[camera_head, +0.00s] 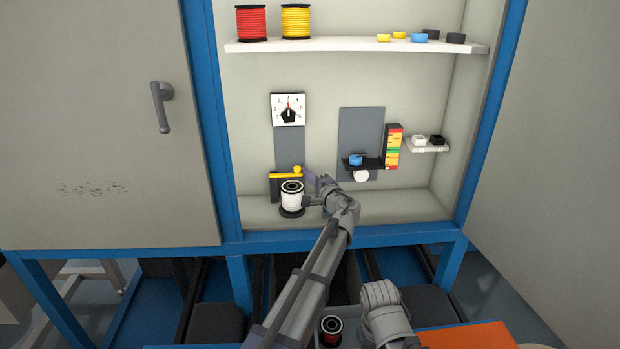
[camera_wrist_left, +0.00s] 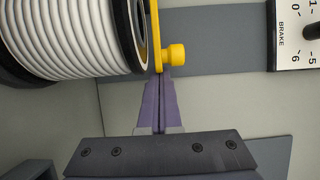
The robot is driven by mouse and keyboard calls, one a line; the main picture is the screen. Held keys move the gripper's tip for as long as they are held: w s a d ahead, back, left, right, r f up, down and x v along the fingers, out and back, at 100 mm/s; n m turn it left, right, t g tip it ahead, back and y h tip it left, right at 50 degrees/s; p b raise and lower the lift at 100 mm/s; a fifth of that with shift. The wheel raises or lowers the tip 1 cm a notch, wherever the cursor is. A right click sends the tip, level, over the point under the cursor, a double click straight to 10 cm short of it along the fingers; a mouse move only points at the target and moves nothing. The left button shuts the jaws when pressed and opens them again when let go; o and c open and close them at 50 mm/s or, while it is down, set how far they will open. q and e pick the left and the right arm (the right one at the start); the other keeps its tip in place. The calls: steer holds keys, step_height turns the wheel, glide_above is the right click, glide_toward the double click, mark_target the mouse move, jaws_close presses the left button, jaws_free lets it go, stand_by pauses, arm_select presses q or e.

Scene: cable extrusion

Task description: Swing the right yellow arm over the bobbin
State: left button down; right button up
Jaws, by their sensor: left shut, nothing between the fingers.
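The bobbin (camera_head: 291,198), wound in white with black ends, stands upright on the cabinet floor. A yellow arm (camera_head: 284,175) with a round knob (camera_head: 296,169) extends behind the top of the bobbin. In the left wrist view the bobbin (camera_wrist_left: 65,38) fills the upper left, and the yellow arm (camera_wrist_left: 154,30) and its knob (camera_wrist_left: 175,55) lie beside its end. My left gripper (camera_head: 314,181) is shut and empty, right of the bobbin; its fingertips (camera_wrist_left: 160,76) are close by the yellow arm's knob end. Whether they touch cannot be told. My right gripper's fingers do not show.
A brake dial (camera_head: 288,109) is on the back wall above the bobbin. To the right are a black ledge with a blue piece (camera_head: 355,160), a coloured strip (camera_head: 393,146) and a small white shelf (camera_head: 427,148). A red spool (camera_head: 331,326) sits low in front.

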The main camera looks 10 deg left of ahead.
arm_select(q)
steer(key=shift+s, duration=0.1)
steer(key=s, duration=0.2)
steer(key=shift+s+d, duration=0.2)
steer(key=shift+s, duration=0.15)
steer(key=shift+w, duration=0.1)
steer(key=v, duration=0.7)
steer(key=shift+s+d, duration=0.25)
steer(key=shift+s, duration=0.05)
